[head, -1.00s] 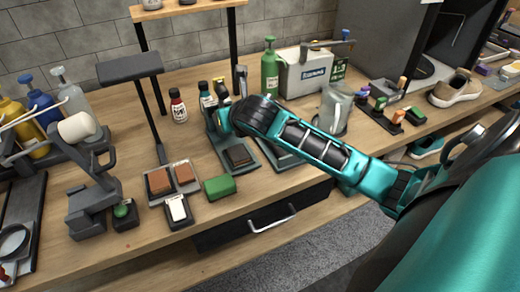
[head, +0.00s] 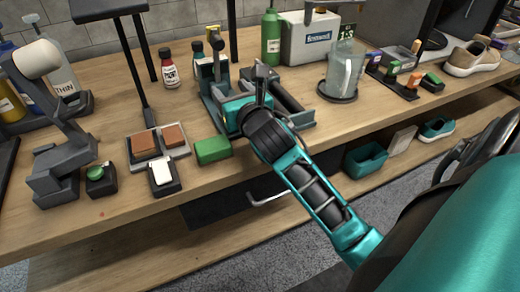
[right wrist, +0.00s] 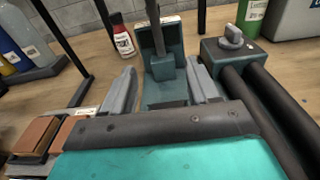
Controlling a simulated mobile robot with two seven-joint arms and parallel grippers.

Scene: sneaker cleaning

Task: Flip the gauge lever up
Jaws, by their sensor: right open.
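A teal and grey gauge (right wrist: 165,92) stands on the bench straight ahead in the right wrist view, with a dark backing plate. A slim grey lever (right wrist: 157,32) runs up the picture in front of that plate; its true tilt is hard to tell. My right gripper (right wrist: 163,88) is open, with one grey finger on each side of the gauge's lower part; I cannot tell if they touch it. In the head view the gauge (head: 214,58) is partly hidden behind my right gripper (head: 220,88). My left gripper is not in view.
A fixture with two dark bars and a knob (right wrist: 232,38) stands close on the right. A red-labelled bottle (head: 169,66) is behind on the left. A green block (head: 212,150) and a tray of brown blocks (head: 158,157) lie nearer the front edge. A glass jug (head: 342,72) stands right.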

